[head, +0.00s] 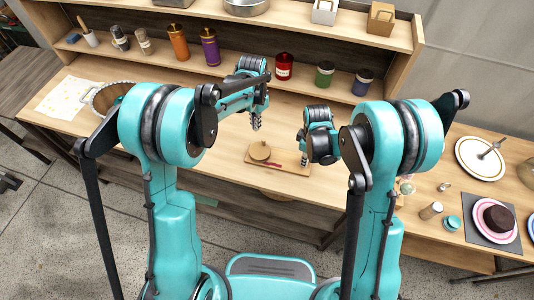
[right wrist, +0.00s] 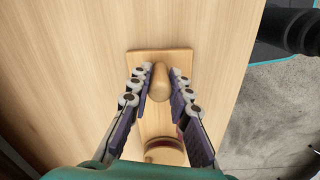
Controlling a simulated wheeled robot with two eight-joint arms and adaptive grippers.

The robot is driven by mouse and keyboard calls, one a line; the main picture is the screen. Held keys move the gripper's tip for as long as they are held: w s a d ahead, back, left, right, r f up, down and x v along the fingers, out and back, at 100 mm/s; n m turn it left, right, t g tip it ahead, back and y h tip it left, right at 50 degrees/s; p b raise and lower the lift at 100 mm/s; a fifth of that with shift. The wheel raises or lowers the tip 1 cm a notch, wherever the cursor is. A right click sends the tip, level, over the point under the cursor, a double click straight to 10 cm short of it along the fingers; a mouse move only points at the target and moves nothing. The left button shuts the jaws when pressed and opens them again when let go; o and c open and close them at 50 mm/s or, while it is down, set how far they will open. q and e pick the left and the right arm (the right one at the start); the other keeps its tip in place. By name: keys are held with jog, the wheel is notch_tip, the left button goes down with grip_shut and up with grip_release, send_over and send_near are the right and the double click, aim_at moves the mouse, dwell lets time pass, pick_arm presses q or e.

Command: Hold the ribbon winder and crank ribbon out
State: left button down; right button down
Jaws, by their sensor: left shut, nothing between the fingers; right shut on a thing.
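The ribbon winder lies on the table. It has a flat wooden base board (head: 286,166), a round wooden spool (head: 260,151) at its left end and a strip of red ribbon (head: 276,164) beside the spool. In the right wrist view the spool (right wrist: 165,153) is at the bottom, partly cut off, and an upright wooden knob (right wrist: 160,78) stands near the board's far end. My right gripper (right wrist: 160,88) is shut on this knob, one finger on each side. My left gripper (head: 257,127) is shut and empty, pointing down above the table behind the spool.
A shelf behind holds several jars, including a red one (head: 284,66) and a green one (head: 325,74). A pie dish (head: 97,98) is at left. Plates and a chocolate cake (head: 499,218) stand at right. The table's front edge is close to the winder.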

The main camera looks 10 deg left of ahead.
jog(key=c, duration=1.3)
grip_release()
